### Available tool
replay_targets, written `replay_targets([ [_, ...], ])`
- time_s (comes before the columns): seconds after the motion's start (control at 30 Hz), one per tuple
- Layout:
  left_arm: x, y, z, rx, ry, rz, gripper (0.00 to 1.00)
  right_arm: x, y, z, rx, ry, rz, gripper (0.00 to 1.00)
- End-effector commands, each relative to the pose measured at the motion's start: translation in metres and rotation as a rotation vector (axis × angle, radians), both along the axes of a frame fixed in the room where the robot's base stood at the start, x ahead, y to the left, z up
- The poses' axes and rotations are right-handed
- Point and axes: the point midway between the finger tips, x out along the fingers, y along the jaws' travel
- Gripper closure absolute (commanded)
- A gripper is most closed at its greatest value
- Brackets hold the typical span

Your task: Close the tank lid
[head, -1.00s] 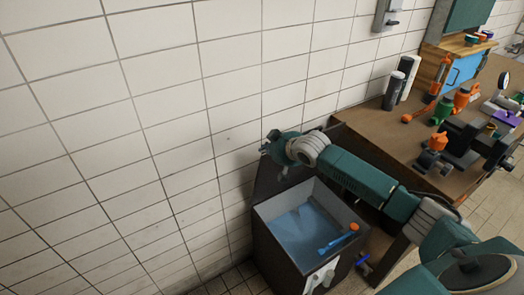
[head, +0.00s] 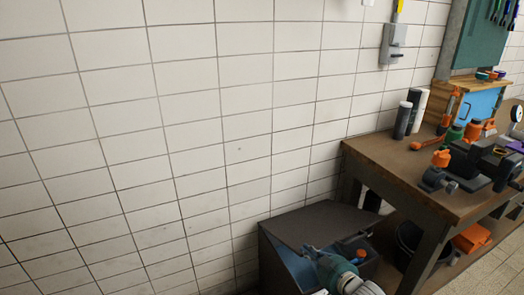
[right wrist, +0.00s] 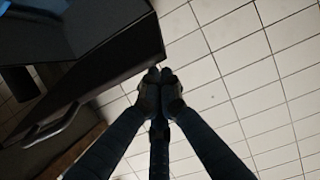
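The dark tank (head: 270,268) stands against the tiled wall at the bottom of the head view. Its dark lid (head: 315,223) is tilted over the opening, partly lowered; the blue inside and an orange-tipped tool (head: 360,257) still show below it. My right gripper (head: 309,250) is at the lid's front edge. In the right wrist view its fingertips (right wrist: 160,76) are together and empty, close to a corner of a dark panel (right wrist: 125,55), which looks like the lid. I cannot tell whether they touch. My left gripper is out of view.
A brown workbench (head: 400,175) stands right of the tank, with bottles, a vise-like tool and orange parts on it. A dark bucket (head: 410,240) and an orange box (head: 472,238) are under it. The wall behind the tank is bare tile.

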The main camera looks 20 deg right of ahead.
Motion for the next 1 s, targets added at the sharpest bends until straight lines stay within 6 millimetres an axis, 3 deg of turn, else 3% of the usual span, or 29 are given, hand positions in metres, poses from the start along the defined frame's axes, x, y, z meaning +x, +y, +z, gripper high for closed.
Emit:
replay_targets([
  [0.03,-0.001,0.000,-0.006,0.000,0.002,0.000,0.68,-0.006,-0.001,-0.013,0.001,0.004,-0.002,1.00],
  [0.1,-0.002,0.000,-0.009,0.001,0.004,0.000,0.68,-0.010,-0.001,-0.022,0.001,0.002,-0.002,1.00],
  [0.3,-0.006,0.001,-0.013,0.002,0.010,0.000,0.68,-0.018,-0.002,-0.037,0.001,0.001,-0.001,1.00],
  [1.0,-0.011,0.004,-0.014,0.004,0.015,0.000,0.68,-0.020,-0.002,-0.040,0.000,-0.001,0.000,1.00],
])
